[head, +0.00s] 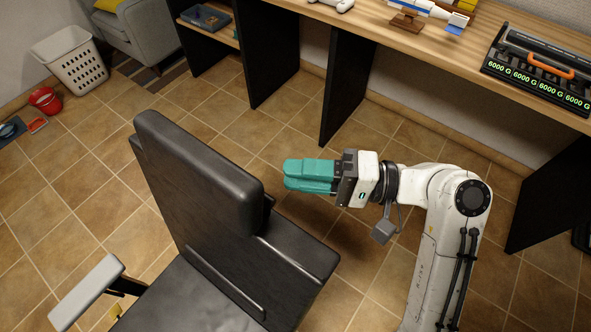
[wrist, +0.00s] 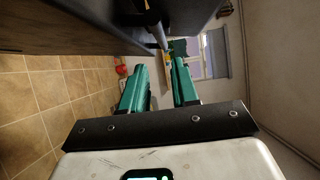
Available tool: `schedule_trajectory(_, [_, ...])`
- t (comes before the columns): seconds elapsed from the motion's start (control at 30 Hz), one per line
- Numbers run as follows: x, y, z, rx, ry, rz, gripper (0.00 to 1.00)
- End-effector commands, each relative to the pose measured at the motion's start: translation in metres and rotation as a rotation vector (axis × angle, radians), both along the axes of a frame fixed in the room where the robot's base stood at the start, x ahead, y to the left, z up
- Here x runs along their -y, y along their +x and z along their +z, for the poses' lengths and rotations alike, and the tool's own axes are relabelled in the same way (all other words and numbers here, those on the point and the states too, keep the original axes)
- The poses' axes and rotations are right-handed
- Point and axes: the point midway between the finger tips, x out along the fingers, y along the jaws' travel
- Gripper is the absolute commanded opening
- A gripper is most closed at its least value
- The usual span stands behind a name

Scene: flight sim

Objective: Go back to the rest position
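My gripper (head: 286,176) has teal fingers and is held out to the left at the end of my white arm, above the tiled floor. It is beside the upper right of the black chair's backrest (head: 192,180), with no visible contact. In the wrist view, my gripper (wrist: 160,66) shows a clear gap between its two fingers, and nothing is held between them.
A wooden desk (head: 420,42) with black side panels runs along the back, bearing a black case (head: 540,70) with an orange handle. A white basket (head: 72,62), a red bucket (head: 45,100) and a grey armchair (head: 147,30) are at upper left. Bare floor lies between chair and desk.

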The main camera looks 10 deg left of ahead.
Motion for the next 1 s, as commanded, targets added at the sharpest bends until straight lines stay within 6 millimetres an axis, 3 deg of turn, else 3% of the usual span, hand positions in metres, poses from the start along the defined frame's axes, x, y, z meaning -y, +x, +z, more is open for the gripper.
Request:
schedule_trajectory(0.37, [0.000,0.000,-0.002,0.001,-0.005,-0.003,0.29])
schedule_trajectory(0.47, [0.008,0.000,-0.017,0.011,-0.053,-0.032,0.29])
schedule_trajectory(0.53, [0.021,0.000,-0.041,0.030,-0.132,-0.076,0.29])
schedule_trajectory(0.67, [0.066,-0.007,-0.106,0.082,-0.370,-0.180,0.29])
schedule_trajectory(0.77, [0.111,-0.021,-0.154,0.126,-0.585,-0.245,0.29])
schedule_trajectory(0.9, [0.179,-0.056,-0.206,0.166,-0.884,-0.289,0.29])
schedule_trajectory(1.0, [0.226,-0.089,-0.229,0.180,-1.093,-0.289,0.29])
